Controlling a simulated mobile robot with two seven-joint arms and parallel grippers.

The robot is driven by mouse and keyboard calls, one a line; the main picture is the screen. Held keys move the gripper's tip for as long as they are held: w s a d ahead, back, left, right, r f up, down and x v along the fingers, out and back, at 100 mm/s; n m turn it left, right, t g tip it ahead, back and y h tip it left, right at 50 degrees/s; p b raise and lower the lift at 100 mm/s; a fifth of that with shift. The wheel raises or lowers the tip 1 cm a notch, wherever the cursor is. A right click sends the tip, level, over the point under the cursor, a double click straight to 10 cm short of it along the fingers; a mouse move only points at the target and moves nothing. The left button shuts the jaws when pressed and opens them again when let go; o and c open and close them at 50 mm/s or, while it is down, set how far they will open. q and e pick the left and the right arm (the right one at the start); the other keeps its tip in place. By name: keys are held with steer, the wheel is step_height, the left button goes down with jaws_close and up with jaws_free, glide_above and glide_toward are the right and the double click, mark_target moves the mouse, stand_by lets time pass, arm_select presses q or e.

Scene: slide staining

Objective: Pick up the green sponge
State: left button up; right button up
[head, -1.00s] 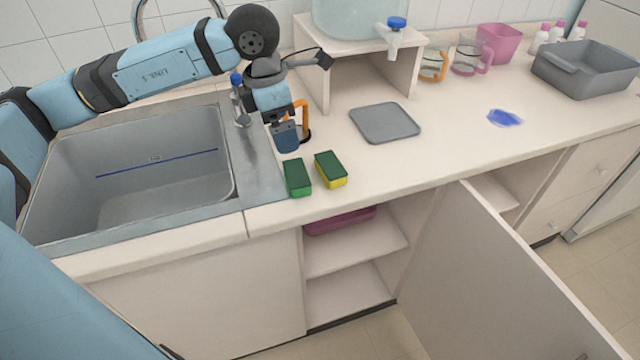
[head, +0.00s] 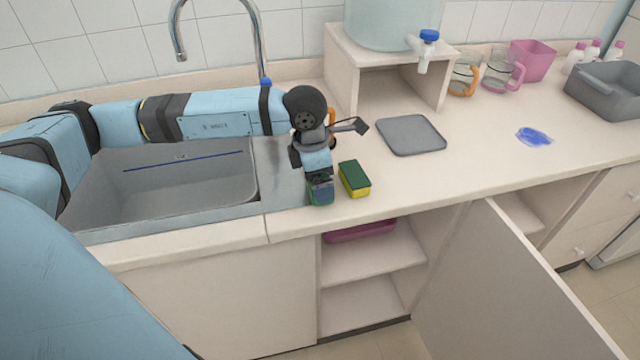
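My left gripper (head: 320,187) points down at the green sponge (head: 311,194), near the counter's front edge to the right of the sink. The gripper covers most of that sponge, and only green slivers of it show around the fingers. I cannot tell whether the fingers are closed on it. A second sponge (head: 355,179), yellow with a dark green top, lies on the counter just to the right of the gripper, apart from it. My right gripper is not in view.
The sink (head: 150,205) is at the left, with a tall faucet (head: 258,40) behind. A grey tray (head: 411,135) lies right of the sponges. A raised shelf (head: 445,80) bears a water tank (head: 385,22). A cupboard door (head: 490,280) stands open below. A blue smear (head: 534,137) marks the counter.

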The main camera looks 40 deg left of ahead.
arm_select(q)
steer(key=shift+d+f, duration=0.1)
steer(key=shift+f, duration=0.6)
steer(key=shift+c, duration=0.5)
steer(key=c, duration=0.5)
step_height(320, 180, up, 20)
steer(key=shift+r+p, duration=0.1)
steer(key=shift+p, duration=0.35)
steer(key=shift+o, duration=0.2)
